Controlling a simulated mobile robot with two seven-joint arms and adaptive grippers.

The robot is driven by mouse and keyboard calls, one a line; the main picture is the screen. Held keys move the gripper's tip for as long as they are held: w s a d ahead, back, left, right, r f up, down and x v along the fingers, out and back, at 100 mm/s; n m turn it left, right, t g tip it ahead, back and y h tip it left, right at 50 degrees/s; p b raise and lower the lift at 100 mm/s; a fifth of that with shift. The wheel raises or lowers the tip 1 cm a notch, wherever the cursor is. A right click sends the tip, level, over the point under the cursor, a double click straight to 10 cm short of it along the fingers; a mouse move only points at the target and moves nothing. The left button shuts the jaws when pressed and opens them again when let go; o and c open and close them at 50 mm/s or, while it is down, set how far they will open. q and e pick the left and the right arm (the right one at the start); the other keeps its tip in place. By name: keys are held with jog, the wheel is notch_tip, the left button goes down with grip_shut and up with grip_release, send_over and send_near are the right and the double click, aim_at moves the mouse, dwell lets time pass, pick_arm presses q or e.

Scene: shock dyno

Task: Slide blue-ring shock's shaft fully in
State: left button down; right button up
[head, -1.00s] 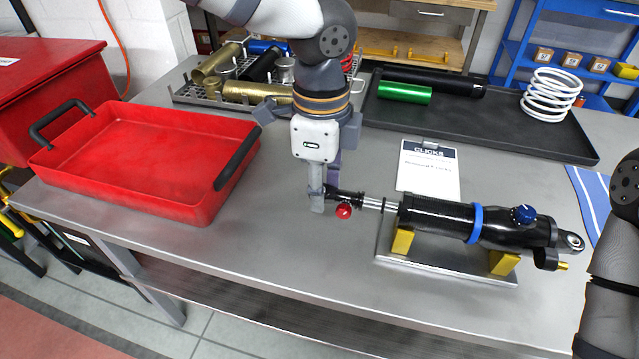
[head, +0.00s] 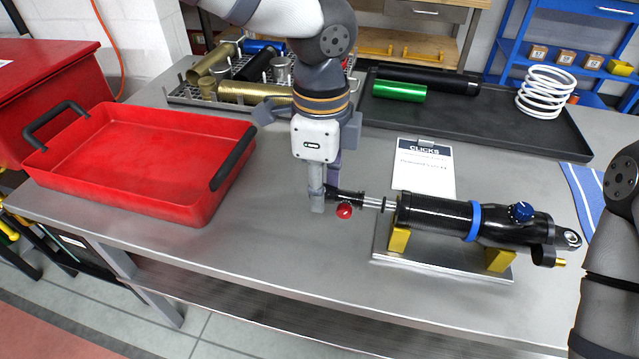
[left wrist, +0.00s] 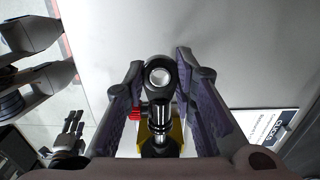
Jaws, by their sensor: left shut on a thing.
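The blue-ring shock (head: 435,214) lies on its side, a black body with a blue ring (head: 474,222) and a blue knob (head: 521,211). Its bright shaft (head: 372,202) sticks out to the left, with a short length exposed. A red knob (head: 344,211) sits by the shaft's end fitting. My left gripper (head: 325,192) points down, shut on the end fitting. In the left wrist view the round shaft eye (left wrist: 159,75) lies between the fingers, with the shaft behind it. My right arm shows at the right edge, its gripper outside the head view; a dark pronged shape in the left wrist view is unclear.
The shock rests on yellow blocks (head: 398,238) on a plate. A CLICKS sheet (head: 424,168) lies behind it. A red tray (head: 140,150) stands left, and a black tray (head: 480,121) with a green cylinder (head: 398,91) and white spring (head: 546,92) stands behind. The table front is clear.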

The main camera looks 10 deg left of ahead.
aim_at(353, 194)
pick_arm(q)
jog(key=shift+s+d, duration=0.1)
jog(key=shift+d, duration=2.3)
dwell(5.6)
